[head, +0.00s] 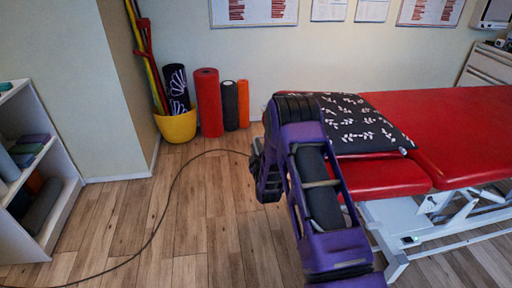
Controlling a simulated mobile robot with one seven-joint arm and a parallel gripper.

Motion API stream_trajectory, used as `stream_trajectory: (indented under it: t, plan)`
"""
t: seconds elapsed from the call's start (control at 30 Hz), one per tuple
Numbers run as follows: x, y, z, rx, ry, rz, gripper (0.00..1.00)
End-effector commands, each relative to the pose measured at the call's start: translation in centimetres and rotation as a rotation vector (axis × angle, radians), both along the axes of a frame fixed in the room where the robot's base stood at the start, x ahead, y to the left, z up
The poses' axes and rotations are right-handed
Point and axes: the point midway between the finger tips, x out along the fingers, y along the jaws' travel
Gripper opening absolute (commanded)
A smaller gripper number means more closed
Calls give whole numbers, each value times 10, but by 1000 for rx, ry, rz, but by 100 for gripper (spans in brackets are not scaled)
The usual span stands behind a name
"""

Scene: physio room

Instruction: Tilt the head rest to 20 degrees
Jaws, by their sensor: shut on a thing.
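The head rest (386,178) is the short red padded end section of the treatment table, at the right of the head view. It looks roughly level with the long red section (465,128), with a narrow gap between them; its exact angle I cannot tell. A black pillow with white leaf print (362,126) lies over it and reaches its far edge. My purple and black arm stands in front of the left end of the head rest and hides that end. My gripper's fingers do not show; they are hidden by the arm.
The table's white frame (410,232) stands below. A yellow bucket (177,125), a red foam roll (208,102) and smaller rolls stand by the wall. A dark cable (160,212) crosses the wooden floor. A white shelf (62,212) is at left.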

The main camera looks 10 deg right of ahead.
Motion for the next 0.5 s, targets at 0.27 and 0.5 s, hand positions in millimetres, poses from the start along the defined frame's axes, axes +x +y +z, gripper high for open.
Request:
stream_trajectory:
  t: [0.27, 0.5]
  plan:
    - [1, -6, 55, 2, -8, 1, 0]
    - [1, -21, 113, 82, -6, -1, 0]
